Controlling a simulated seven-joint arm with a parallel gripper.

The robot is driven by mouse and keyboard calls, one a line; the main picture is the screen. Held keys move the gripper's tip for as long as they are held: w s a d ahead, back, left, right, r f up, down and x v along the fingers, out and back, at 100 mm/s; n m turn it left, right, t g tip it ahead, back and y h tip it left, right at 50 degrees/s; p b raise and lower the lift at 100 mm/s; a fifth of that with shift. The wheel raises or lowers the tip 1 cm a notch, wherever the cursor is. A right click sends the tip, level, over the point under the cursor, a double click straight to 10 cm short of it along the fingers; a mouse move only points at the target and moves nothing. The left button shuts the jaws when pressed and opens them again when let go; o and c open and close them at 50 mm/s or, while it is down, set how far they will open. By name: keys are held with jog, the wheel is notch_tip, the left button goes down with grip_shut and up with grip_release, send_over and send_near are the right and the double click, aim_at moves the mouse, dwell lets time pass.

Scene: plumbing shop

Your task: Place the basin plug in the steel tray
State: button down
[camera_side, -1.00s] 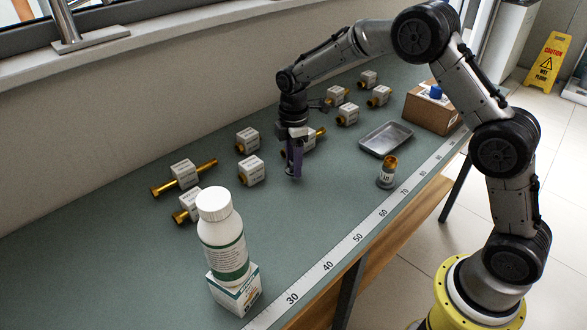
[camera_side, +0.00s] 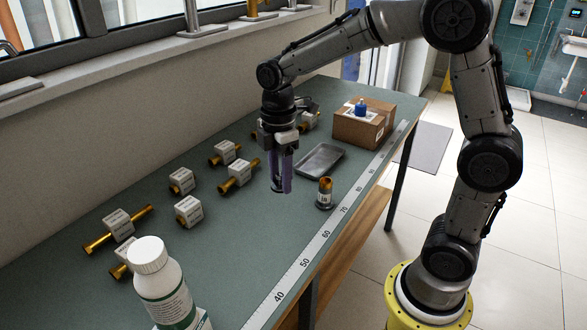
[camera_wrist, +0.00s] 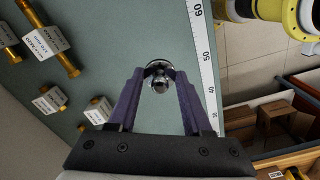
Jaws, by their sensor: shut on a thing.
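The basin plug (camera_wrist: 160,76) is a small shiny chrome piece with a dark round rim. In the wrist view it sits between the tips of my purple fingers. My gripper (camera_side: 280,188) is shut on it; in the side view only a dark bit of the plug (camera_side: 278,191) shows at the fingertips. I cannot tell exactly how high it is above the bench. The steel tray (camera_side: 320,160) is a shallow grey rectangle, empty, lying behind and right of my gripper in the side view. The tray is not in the wrist view.
A grey cylinder with a brass top (camera_side: 325,193) stands right of my gripper, near the tray. Several brass fittings with white labelled blocks (camera_side: 189,210) lie to the left. A white bottle (camera_side: 162,285) stands in front. A cardboard box (camera_side: 362,125) is beyond the tray; a measuring strip (camera_side: 318,245) lines the bench edge.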

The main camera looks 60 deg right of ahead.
jog(key=s+d+m, duration=0.3)
jog(key=d+m, duration=0.1)
jog(key=d, duration=0.7)
jog(key=s+d+m, duration=0.2)
jog(key=d+m, duration=0.1)
jog(key=d, duration=0.7)
send_over(321, 163)
jog(key=f, duration=0.8)
jog(key=shift+s+a+f, duration=0.3)
jog(key=shift+w+d+f, duration=0.3)
jog(key=shift+w+f, duration=0.1)
jog(key=shift+f, duration=1.65)
jog(key=shift+f, duration=0.15)
jog(key=shift+c, duration=1.7)
grip_release()
